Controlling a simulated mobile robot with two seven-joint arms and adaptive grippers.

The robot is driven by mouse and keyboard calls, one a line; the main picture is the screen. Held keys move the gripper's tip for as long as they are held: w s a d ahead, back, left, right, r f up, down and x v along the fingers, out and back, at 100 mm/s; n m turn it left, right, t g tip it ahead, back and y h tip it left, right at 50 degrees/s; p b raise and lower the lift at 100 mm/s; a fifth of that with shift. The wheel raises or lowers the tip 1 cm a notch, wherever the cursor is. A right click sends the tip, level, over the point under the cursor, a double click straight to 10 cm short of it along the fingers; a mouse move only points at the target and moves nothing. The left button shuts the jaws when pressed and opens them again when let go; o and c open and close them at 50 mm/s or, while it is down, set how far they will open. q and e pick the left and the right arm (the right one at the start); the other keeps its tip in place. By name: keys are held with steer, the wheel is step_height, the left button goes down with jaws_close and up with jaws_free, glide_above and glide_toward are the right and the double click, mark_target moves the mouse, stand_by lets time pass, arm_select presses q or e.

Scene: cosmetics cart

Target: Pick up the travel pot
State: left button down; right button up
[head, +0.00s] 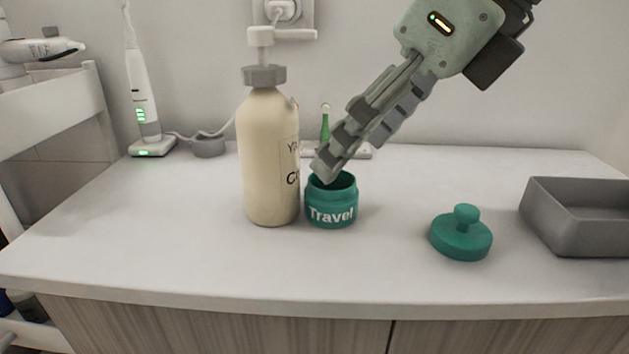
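The travel pot (331,211) is a small teal jar with white "Travel" lettering. It stands upright and uncovered on the white counter, just right of a cream pump bottle. Its teal lid with a round knob (461,236) lies apart to the right. My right gripper (326,168) reaches down from the upper right, with its fingertips at the pot's mouth, overlapping the left part of the rim. The fingers are seen nearly side-on, so their gap is hidden. I cannot tell whether they touch the pot. My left gripper is out of view.
The cream pump bottle (266,160) stands very close to the pot's left side. A grey open tray (574,222) sits at the right edge. A white electric toothbrush (143,100) stands on its charger at the back left. The front of the counter (215,262) is clear.

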mark_target(332, 188)
steer(key=shift+w+f, duration=0.2)
steer(key=shift+w, duration=0.05)
steer(key=x, duration=0.6)
steer(key=shift+s+d+f, duration=0.1)
steer(key=shift+d+f, duration=0.15)
steer(key=shift+f, duration=0.05)
steer(key=shift+a+f, duration=0.15)
steer(key=shift+f, duration=0.1)
steer(key=c, duration=1.4)
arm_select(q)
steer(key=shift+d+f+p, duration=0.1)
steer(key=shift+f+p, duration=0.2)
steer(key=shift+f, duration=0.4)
arm_select(e)
steer(key=r, duration=1)
steer(key=shift+w, duration=0.2)
